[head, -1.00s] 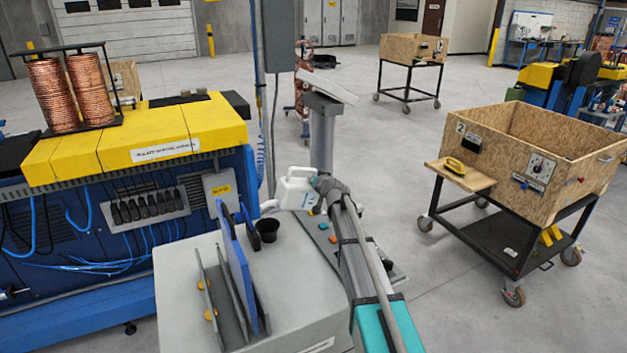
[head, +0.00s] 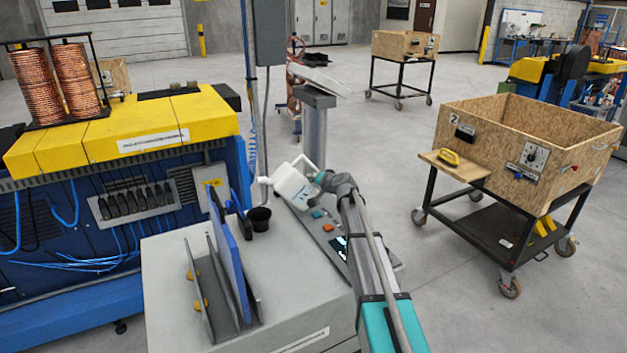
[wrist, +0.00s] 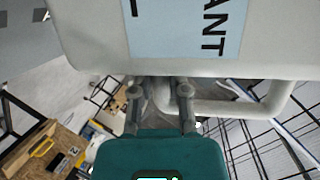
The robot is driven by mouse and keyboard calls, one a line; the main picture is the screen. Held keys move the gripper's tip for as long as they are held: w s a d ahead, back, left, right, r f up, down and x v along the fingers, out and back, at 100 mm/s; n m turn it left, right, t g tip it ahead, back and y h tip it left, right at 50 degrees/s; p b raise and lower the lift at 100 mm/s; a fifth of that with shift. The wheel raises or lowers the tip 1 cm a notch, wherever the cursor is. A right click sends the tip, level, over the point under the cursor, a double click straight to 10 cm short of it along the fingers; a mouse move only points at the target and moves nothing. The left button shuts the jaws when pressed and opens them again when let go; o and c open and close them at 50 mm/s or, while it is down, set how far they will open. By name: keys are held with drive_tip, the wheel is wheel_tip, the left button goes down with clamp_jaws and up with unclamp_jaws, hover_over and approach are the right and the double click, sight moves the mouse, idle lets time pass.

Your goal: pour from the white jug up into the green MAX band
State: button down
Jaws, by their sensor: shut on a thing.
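The white jug (head: 292,187) is held in the air above the grey cabinet, tilted, with its handle up at the right. The green MAX band and the level inside the cup cannot be made out.
The grey cabinet (head: 180,265) carries a rack with an upright blue plate (head: 230,260) close left of the cup. A button panel (head: 325,228) lies below the jug. A grey post (head: 318,135) stands behind. A wooden cart (head: 490,150) stands at right, with clear floor between.

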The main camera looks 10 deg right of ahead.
drive_tip(key=shift+a, duration=0.1)
drive_tip(key=shift+s+a+m+y, duration=0.3)
drive_tip(key=shift+a+m, duration=0.2)
drive_tip(key=shift+a, duration=0.1)
drive_tip(key=a+m+y+b, duration=0.1)
drive_tip(key=a+m, duration=0.1)
drive_tip(key=s+a+m+y+b, duration=0.1)
drive_tip(key=a, duration=0.1)
drive_tip(key=shift+s+f+m, duration=0.1)
drive_tip(key=shift+s+m, duration=0.05)
drive_tip(key=shift+m, duration=0.25)
drive_tip(key=shift+s+a+f+m+b, duration=0.15)
drive_tip(key=shift+a+f+m+b, duration=0.2)
drive_tip(key=shift+a+b, duration=0.25)
drive_tip(key=shift+s+a+f+m+b, duration=0.1)
drive_tip(key=shift+a+f+m+b, duration=0.2)
drive_tip(key=shift+a+b, duration=0.2)
